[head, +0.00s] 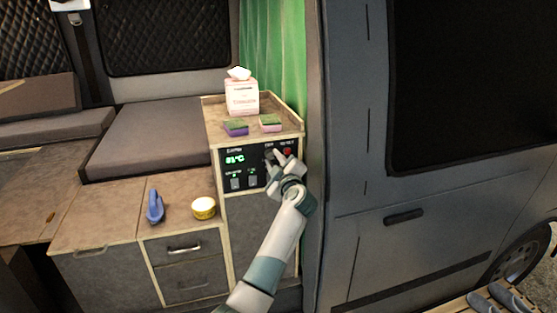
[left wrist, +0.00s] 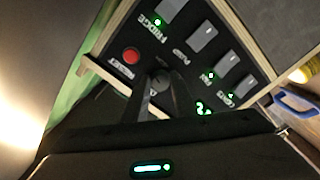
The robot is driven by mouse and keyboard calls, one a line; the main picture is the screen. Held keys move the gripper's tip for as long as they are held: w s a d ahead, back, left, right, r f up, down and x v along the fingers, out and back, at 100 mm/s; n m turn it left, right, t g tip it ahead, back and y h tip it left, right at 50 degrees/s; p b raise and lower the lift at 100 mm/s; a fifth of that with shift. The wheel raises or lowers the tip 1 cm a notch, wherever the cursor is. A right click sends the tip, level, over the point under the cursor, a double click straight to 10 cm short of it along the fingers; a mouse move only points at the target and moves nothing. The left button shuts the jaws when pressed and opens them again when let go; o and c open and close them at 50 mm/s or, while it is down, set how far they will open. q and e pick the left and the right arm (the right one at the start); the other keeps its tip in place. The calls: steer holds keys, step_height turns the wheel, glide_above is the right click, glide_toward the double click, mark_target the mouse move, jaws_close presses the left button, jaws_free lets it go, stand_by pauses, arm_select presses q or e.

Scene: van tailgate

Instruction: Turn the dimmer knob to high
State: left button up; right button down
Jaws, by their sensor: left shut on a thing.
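The black control panel (head: 234,170) is on the front of the narrow cabinet, with a green lit display, switches and a red button. My left gripper (head: 274,160) reaches up to the panel's right part, below and left of the red button. In the left wrist view its two dark fingers are closed on the small round dimmer knob (left wrist: 161,79), which sits between the red button (left wrist: 131,56) and the display digits. The fingers and wrist hide part of the knob, and I cannot read its setting. My right gripper is in neither view.
A tissue box (head: 242,98) and two sponges (head: 236,128) (head: 270,124) stand on the cabinet top. A yellow tub (head: 204,208) and a blue-handled thing (head: 155,207) are on the lower counter. The van's door pillar (head: 322,200) is close on the right.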

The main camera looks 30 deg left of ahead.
arm_select(q)
steer(key=shift+a+r+m, duration=0.15)
steer(key=shift+r+m, duration=0.35)
steer(key=shift+m, duration=0.3)
steer(key=o, duration=1)
steer(key=shift+s, duration=0.1)
steer(key=shift+o, duration=0.2)
steer(key=shift+f, duration=0.3)
steer(key=shift+s+d+f, duration=0.1)
steer(key=shift+s+d, duration=0.05)
steer(key=shift+d, duration=0.25)
steer(key=b+v, duration=0.6)
steer(key=v, duration=1.1)
steer(key=shift+r, duration=0.3)
